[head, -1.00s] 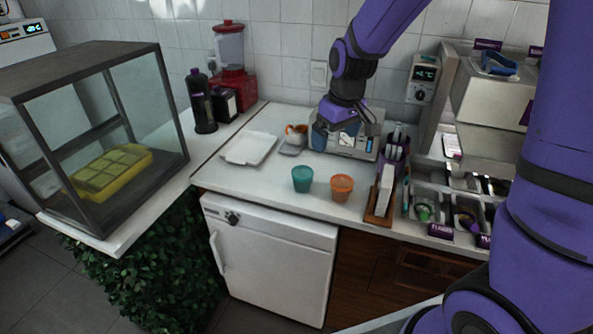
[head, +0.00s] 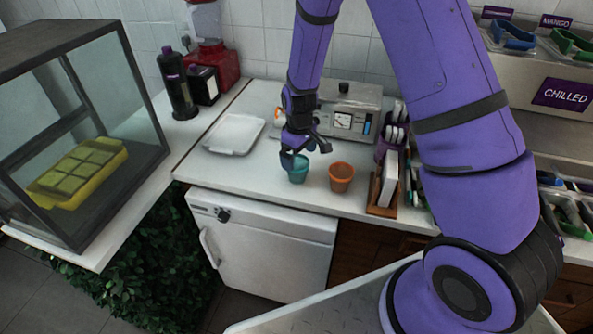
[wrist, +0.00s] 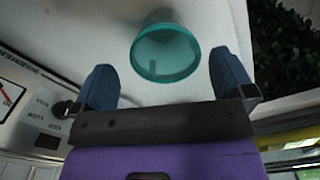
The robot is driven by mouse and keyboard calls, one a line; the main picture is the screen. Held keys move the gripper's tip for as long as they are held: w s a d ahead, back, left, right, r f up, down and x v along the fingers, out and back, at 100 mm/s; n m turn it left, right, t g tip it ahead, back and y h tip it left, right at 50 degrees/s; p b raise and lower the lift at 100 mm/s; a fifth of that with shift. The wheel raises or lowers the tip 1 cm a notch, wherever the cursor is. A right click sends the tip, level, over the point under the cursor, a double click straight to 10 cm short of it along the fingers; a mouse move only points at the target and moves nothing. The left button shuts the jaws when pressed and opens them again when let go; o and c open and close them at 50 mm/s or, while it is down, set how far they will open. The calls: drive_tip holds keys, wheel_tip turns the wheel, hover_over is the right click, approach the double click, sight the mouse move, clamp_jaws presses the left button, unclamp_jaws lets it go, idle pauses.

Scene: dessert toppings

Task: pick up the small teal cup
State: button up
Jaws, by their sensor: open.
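The small teal cup (head: 298,172) stands upright on the white counter, left of an orange cup (head: 341,176). My gripper (head: 297,158) is at the teal cup's rim in the head view and partly covers it. In the wrist view the teal cup (wrist: 165,50) shows its open mouth, empty inside. There my gripper (wrist: 166,80) has its two blue fingers wide apart, one to each side of the cup's near rim. The cup lies mostly beyond the fingertips. I cannot tell whether a finger touches it.
A wooden holder (head: 383,208) stands right of the orange cup. The counter's front edge is close to both cups. A glass case (head: 120,95) stands at far left.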

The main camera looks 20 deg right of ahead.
drive_tip(key=shift+a+f, duration=0.15)
drive_tip(key=shift+f, duration=1.5)
drive_tip(key=shift+a+f, duration=0.15)
drive_tip(key=shift+f, duration=1.45)
drive_tip(key=c, duration=0.9)
